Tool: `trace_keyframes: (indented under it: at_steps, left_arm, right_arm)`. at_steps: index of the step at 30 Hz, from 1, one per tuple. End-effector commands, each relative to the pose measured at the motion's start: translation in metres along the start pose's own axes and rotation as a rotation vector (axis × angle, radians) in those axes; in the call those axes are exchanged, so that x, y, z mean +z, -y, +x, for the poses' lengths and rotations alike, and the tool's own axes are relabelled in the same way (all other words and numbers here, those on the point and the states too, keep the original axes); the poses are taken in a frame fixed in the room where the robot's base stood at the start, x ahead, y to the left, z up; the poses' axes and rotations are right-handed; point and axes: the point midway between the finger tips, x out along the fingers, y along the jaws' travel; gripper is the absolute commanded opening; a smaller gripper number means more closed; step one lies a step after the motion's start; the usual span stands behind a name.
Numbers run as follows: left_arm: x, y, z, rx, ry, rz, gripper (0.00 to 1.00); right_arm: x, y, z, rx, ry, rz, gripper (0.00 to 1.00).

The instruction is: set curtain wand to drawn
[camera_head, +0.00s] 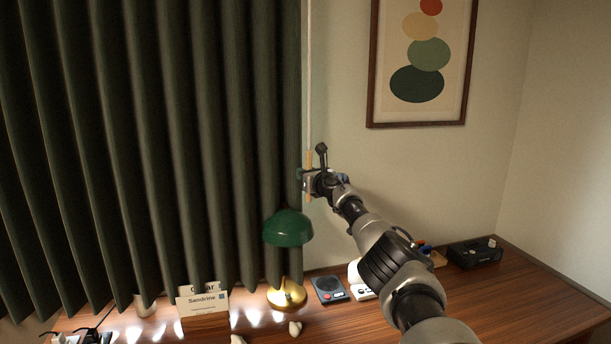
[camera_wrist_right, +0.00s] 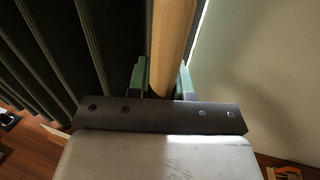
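The curtain wand (camera_head: 309,160) hangs upright at the curtain's right edge, a wooden handle below a thin pale rod. The dark green pleated curtain (camera_head: 150,130) fills the left side of the head view, spread in folds. My right gripper (camera_head: 308,183) is at the wand's lower part. In the right wrist view, the wooden wand (camera_wrist_right: 172,45) stands between the two green fingers (camera_wrist_right: 162,80), which appear closed against both its sides. Part of the handle is hidden by the gripper in the head view. My left gripper is not in view.
A green-shaded lamp (camera_head: 288,228) with a brass base stands on the wooden desk (camera_head: 530,300), below the gripper. A name card (camera_head: 203,303), a dark device (camera_head: 329,289) and a black box (camera_head: 475,253) are also there. A framed picture (camera_head: 371,75) hangs on the wall.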

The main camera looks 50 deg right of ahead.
Motion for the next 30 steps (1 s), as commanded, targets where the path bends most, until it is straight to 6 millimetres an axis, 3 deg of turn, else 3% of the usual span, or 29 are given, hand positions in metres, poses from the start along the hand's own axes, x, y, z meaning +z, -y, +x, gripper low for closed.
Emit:
trace_keyframes:
  at_steps: [1,6,18,30]
  left_arm:
    - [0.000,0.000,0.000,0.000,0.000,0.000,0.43]
    - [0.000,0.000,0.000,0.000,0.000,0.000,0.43]
    - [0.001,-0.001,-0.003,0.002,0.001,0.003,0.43]
    - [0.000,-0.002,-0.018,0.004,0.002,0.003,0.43]
  right_arm:
    - [0.001,0.004,-0.001,-0.008,0.001,-0.002,0.22]
    - [0.001,0.003,-0.001,-0.006,0.001,-0.002,0.46]
    - [0.002,0.003,-0.003,-0.006,0.001,-0.006,0.46]
    - [0.003,0.003,-0.032,-0.003,-0.001,-0.008,0.46]
